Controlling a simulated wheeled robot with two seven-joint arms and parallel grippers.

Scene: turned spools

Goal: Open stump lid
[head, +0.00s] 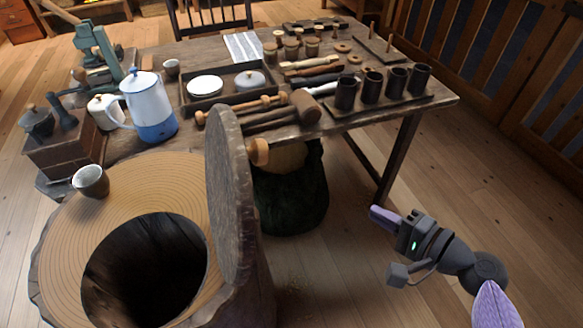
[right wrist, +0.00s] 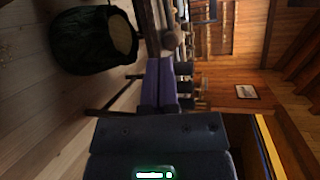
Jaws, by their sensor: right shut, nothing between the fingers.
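The wooden stump (head: 130,190) stands at the lower left of the head view, with a dark round hollow (head: 150,270) in its top. Its lid (head: 230,200) stands upright on edge at the right side of the hollow, which is uncovered. My left gripper is not in view.
A grey cup (head: 90,181) stands on the stump's top, left of the hollow. Behind is a table (head: 185,145) with a blue-and-white pot (head: 148,105), mallets and dark cups (head: 371,86). A dark green sack (head: 290,195) sits beneath it. The floor at right is clear.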

